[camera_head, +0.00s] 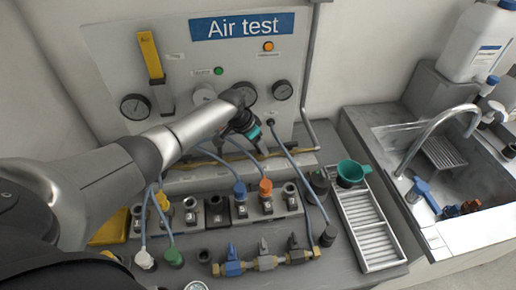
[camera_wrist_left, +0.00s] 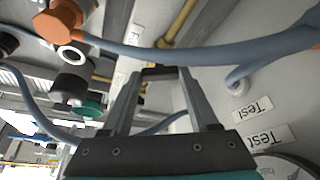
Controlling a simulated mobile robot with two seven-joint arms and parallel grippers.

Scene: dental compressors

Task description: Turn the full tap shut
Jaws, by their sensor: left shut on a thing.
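My left gripper (camera_head: 258,150) reaches in from the left to the lower part of the Air test panel (camera_head: 190,66). In the left wrist view its two fingers (camera_wrist_left: 160,72) come together on a small dark part, mostly hidden between the tips. I cannot tell whether this part is a tap handle. A row of lever taps stands at the front of the bench: a blue-handled one (camera_head: 233,262), a grey one (camera_head: 266,258) and a dark one (camera_head: 296,251). I can read no "full" label on any tap. My right gripper is not in view.
A blue-grey hose (camera_wrist_left: 210,52) crosses close to my fingers, with a yellow pipe (camera_wrist_left: 182,28) behind. Several hose sockets, including an orange one (camera_head: 265,187), stand below the gripper. A slotted tray (camera_head: 370,226) and a sink (camera_head: 428,160) lie to the right.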

